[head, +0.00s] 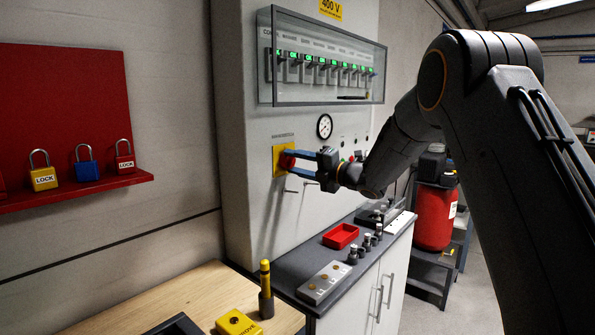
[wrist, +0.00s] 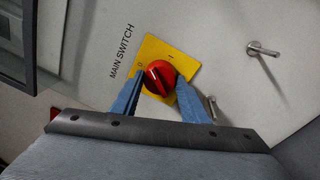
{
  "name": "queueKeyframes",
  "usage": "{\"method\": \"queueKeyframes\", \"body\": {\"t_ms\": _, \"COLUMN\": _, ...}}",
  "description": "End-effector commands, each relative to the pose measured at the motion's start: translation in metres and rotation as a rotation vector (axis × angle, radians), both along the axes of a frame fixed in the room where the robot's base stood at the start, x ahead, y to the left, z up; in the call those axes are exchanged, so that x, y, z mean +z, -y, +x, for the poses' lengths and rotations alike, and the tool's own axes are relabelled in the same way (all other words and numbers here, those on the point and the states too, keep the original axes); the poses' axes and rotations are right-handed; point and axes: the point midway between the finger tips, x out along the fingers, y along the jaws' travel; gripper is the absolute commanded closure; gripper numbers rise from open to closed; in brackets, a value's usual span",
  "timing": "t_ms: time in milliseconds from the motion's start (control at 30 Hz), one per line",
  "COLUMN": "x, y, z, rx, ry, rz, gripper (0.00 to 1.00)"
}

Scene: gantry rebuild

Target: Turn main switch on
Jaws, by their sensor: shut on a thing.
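The main switch is a red rotary knob (wrist: 158,78) on a yellow square plate (wrist: 181,56), with "MAIN SWITCH" printed beside it. The plate bears a 0 and an I mark. The knob's white line points toward the 0 side in the wrist view. In the head view the knob (head: 286,160) and plate (head: 278,169) are on the front of the grey cabinet. My gripper (wrist: 159,92) has its two blue fingers on either side of the knob, shut on it. It also shows in the head view (head: 291,162), reaching in from the right; the fingers partly hide the knob.
Metal handles (wrist: 262,50) stick out of the cabinet near the switch. A glass-fronted breaker box (head: 322,62) is above, and a round gauge (head: 324,126) sits to the right. Below, a counter holds a red tray (head: 341,236) and small parts. Padlocks (head: 87,163) stand on a red shelf at left.

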Motion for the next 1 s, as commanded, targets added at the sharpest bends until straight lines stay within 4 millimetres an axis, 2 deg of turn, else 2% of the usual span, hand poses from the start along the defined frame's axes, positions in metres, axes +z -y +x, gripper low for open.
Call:
{"method": "queueKeyframes", "body": {"t_ms": 600, "x": 0.0022, "y": -0.0034, "z": -0.0015, "rx": 0.005, "ry": -0.452, "rz": 0.356, "gripper": 0.82}}
{"method": "queueKeyframes", "body": {"t_ms": 1000, "x": 0.0030, "y": -0.0041, "z": -0.0023, "rx": 0.005, "ry": -0.666, "rz": 0.522, "gripper": 0.82}}
